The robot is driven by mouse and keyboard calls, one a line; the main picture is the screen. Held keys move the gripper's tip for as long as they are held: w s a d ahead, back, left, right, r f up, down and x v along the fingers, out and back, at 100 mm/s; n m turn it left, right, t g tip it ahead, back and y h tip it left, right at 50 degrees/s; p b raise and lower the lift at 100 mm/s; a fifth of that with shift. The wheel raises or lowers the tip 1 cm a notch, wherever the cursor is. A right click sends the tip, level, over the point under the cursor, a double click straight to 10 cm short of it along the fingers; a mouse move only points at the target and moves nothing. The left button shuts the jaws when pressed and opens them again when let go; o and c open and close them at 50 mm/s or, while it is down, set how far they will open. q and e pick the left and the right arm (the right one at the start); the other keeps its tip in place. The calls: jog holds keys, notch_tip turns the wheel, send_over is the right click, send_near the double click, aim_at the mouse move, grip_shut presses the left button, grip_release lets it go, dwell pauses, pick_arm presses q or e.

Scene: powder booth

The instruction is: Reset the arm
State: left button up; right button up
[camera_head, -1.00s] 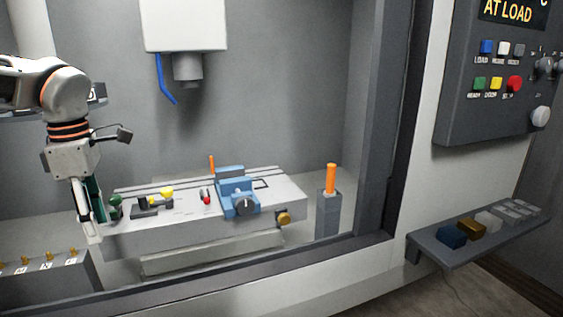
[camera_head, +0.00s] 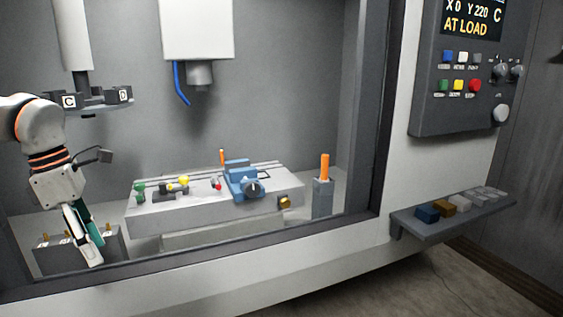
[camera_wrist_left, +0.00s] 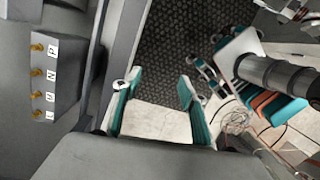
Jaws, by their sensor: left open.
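My left gripper (camera_head: 92,245) hangs pointing down at the left of the head view, in front of a dark block with brass pegs. Its two fingers are apart with nothing between them. In the left wrist view the teal-lined fingers (camera_wrist_left: 158,92) are spread, with pale floor and a dark mat showing beyond them. My left arm (camera_head: 50,165) is bent at the left edge of the head view. My right gripper is not in view.
A grey table (camera_head: 160,212) carries a blue vise (camera_head: 240,180) and small coloured parts. The peg block (camera_wrist_left: 60,75) stands close to my left gripper. The booth's front sill (camera_head: 200,257) runs below. A control panel (camera_head: 460,100) and a shelf (camera_head: 455,225) are at right.

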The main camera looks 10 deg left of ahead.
pick_arm(q)
jog(key=s+d+f+n+t+h, duration=0.15)
jog(key=f+n+t, duration=0.25)
jog(key=f+n, duration=0.7)
jog(key=s+d+f+n+t+h, duration=0.1)
jog(key=s+d+f+n+t, duration=0.3)
jog(key=f+n, duration=0.75)
jog(key=s+d+f+n+t+h, duration=0.15)
jog(key=f+n+t, duration=0.5)
jog(key=f, duration=0.75)
jog(key=s+d+f+n+g+y, duration=0.1)
jog(key=s+d+f+n+g, duration=0.1)
jog(key=s+d+f+n, duration=0.2)
jog(key=s+d+f+n+g+y, duration=0.2)
jog(key=s+d+f+n, duration=0.2)
jog(key=d+n, duration=0.5)
jog(key=d+f, duration=0.1)
jog(key=d, duration=0.2)
jog(key=shift+s, duration=0.15)
jog(key=shift+f, duration=0.1)
